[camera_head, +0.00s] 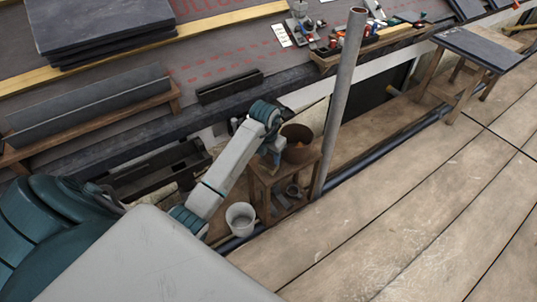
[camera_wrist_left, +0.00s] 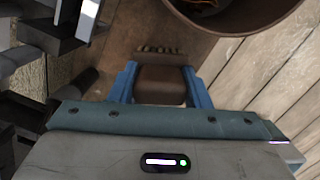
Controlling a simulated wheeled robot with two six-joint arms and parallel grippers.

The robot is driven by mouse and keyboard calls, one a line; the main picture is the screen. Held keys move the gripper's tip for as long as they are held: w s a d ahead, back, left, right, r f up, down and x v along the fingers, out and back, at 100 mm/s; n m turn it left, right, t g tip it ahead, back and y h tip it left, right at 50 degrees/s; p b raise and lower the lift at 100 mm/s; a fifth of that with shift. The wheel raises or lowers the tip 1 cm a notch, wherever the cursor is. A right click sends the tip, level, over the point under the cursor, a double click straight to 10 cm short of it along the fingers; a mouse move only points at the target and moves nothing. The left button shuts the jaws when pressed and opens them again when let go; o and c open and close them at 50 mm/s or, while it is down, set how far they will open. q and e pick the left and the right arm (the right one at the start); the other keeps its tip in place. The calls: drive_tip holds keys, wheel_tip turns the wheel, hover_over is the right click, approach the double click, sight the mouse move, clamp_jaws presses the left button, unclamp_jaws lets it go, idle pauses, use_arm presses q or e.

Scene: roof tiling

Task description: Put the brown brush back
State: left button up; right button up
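The brown brush (camera_wrist_left: 161,85) shows in the left wrist view, a brown block with a row of stubby bristle tufts at its far end. My left gripper (camera_wrist_left: 161,78) has a blue finger on each side of it, and the block fills the gap, so the gripper looks shut on it. Below is a brown wooden stand (camera_head: 262,172); I cannot tell whether the brush touches it. In the head view my left gripper (camera_head: 273,156) is over the stand's left part, and the brush is not distinguishable there. My right gripper is not in view.
A rusty brown bucket (camera_head: 297,154) stands on the stand, close right of my left gripper; its rim (camera_wrist_left: 235,30) shows in the wrist view. A metal pole (camera_head: 340,105) rises beside it. A white bucket (camera_head: 241,218) is below.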

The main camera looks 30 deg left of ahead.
use_arm(q)
drive_tip(key=o, duration=0.4)
